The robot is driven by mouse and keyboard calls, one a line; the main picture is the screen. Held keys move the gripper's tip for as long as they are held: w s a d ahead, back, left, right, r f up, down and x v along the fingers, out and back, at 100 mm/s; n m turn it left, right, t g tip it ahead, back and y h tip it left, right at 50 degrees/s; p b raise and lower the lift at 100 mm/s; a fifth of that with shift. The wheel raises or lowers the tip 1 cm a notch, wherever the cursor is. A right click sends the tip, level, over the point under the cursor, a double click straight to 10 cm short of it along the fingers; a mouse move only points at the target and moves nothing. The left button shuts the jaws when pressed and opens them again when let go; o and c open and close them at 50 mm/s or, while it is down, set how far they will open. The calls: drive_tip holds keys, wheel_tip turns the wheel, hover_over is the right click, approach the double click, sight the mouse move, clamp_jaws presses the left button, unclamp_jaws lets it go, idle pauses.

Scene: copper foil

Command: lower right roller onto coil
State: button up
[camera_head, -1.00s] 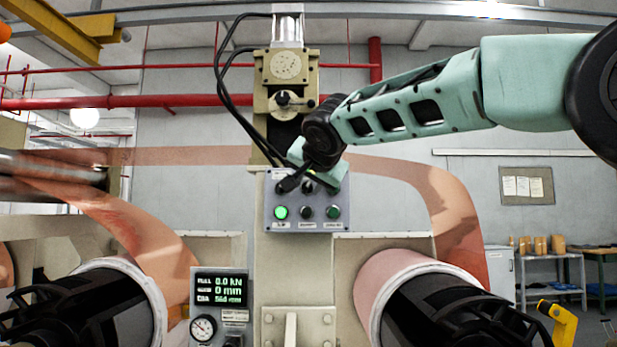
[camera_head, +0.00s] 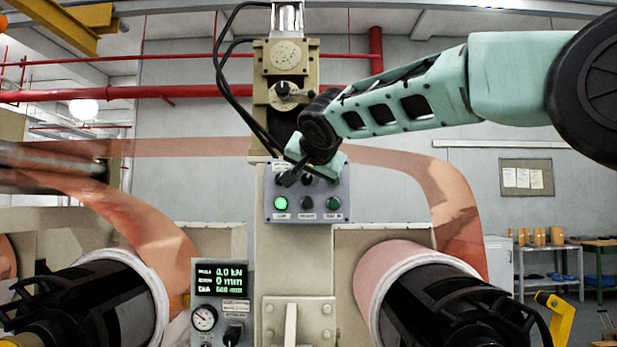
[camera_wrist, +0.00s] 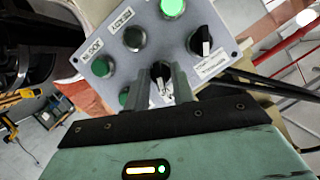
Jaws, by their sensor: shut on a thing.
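The right coil (camera_head: 376,272) is a pinkish copper roll on a black core (camera_head: 445,305) at the lower right of the head view. Copper strip (camera_head: 455,205) runs down to it. No roller resting on this coil can be made out. My gripper (camera_wrist: 161,84) is at the grey control panel (camera_head: 345,192), shut on the middle black knob (camera_wrist: 157,72). In the head view my gripper (camera_head: 300,172) covers part of the panel's upper row. Another black knob (camera_wrist: 203,41) sits beside the held one. One green lamp (camera_head: 280,203) is lit.
A left coil (camera_head: 150,285) and a display (camera_head: 219,279) reading 0.0 kN and 0 mm stand lower left. Black cables (camera_head: 228,90) hang left of the central column (camera_head: 280,245). A yellow-handled tool (camera_head: 555,315) is at the lower right.

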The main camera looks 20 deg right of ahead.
drive_tip(key=n, duration=0.1)
drive_tip(key=n+h, duration=0.1)
drive_tip(key=n+g+h, duration=0.1)
drive_tip(key=n, duration=0.1)
drive_tip(key=shift+w+a+b, duration=0.1)
drive_tip(key=shift+a+b, duration=0.15)
drive_tip(key=shift+b, duration=0.1)
drive_tip(key=n+h, duration=0.3)
drive_tip(key=shift+a+f+n+g, duration=0.1)
drive_tip(key=shift+n+g, duration=0.2)
idle(0.5)
drive_tip(key=o, duration=0.6)
drive_tip(key=b+v, duration=0.3)
drive_tip(key=v, duration=1.4)
drive_tip(key=shift+a+b, duration=0.1)
drive_tip(key=shift+b, duration=0.2)
